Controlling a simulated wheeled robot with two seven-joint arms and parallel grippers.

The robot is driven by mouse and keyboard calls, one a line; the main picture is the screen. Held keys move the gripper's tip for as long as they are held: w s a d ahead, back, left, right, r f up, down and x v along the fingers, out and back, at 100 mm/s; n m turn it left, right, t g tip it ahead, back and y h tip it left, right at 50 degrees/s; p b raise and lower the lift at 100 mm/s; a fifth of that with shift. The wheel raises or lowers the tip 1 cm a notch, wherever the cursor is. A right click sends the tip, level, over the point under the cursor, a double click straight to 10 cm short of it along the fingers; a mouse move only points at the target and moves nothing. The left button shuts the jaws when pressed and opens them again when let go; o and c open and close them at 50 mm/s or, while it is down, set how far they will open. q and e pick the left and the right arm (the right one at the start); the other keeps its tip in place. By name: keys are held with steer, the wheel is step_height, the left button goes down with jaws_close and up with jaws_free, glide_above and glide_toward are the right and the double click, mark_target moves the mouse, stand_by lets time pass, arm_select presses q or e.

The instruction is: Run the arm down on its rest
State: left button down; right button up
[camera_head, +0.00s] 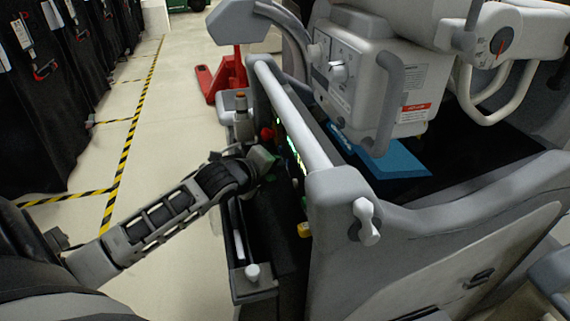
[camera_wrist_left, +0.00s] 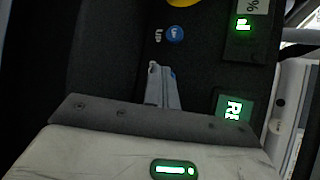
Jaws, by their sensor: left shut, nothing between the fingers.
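The machine's arm carries a pale grey head unit (camera_head: 380,75) with knobs and a handle, over the cart's open top. A blue flat piece (camera_head: 395,162) shows beneath it; I cannot tell whether they touch. My left gripper (camera_head: 264,160) is at the control panel on the cart's end. In the wrist view its fingers (camera_wrist_left: 160,85) are shut and empty, in front of the dark panel (camera_wrist_left: 105,60). A blue button (camera_wrist_left: 176,35) beside the word UP is above the fingertips. A bit of blue shows behind the fingertip, mostly hidden. My right gripper is not in view.
A yellow round part (camera_wrist_left: 183,2) and a green-lit display (camera_wrist_left: 240,25) are on the panel. A red knob (camera_head: 267,134) and the cart's long pale bar (camera_head: 292,118) are near my gripper. A red pallet jack (camera_head: 222,78) stands behind. The floor at left is clear, beside dark covered carts (camera_head: 35,110).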

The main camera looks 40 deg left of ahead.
arm_select(q)
steer(key=shift+s, duration=0.1)
stand_by(0.3)
steer(key=shift+s+a+p, duration=0.45)
steer(key=shift+s+p, duration=0.05)
steer(key=shift+p, duration=0.05)
steer(key=shift+s, duration=0.1)
steer(key=shift+s+a, duration=0.1)
steer(key=shift+a, duration=0.05)
steer(key=s+a+p, duration=0.1)
steer(key=s, duration=0.1)
steer(key=s+a+p, duration=0.1)
steer(key=a, duration=0.1)
steer(key=shift+s, duration=0.35)
stand_by(0.5)
